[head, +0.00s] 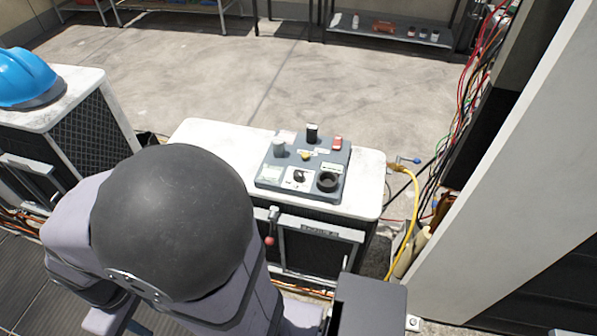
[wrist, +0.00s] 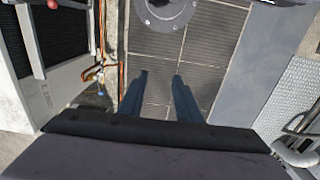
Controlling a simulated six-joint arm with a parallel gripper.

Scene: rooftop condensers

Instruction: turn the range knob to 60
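A grey control panel (head: 318,163) lies on the white top of the middle condenser (head: 215,135) in the head view. Near its front edge is a small black pointer knob (head: 299,176) on a white dial plate, with a larger round black knob (head: 327,181) to its right. The labels are too small to read, so I cannot tell which is the range knob or its setting. My gripper (wrist: 160,75) shows in the wrist view with its two fingers apart and nothing between them. It points down at floor grating, away from the panel.
The panel also carries a tall black knob (head: 312,133), a red control (head: 337,143), a grey knob (head: 279,147) and a yellow button (head: 305,155). A red-tipped lever (head: 270,228) projects from the condenser's front. A blue helmet (head: 25,78) sits at left; a yellow hose (head: 408,215) hangs at right.

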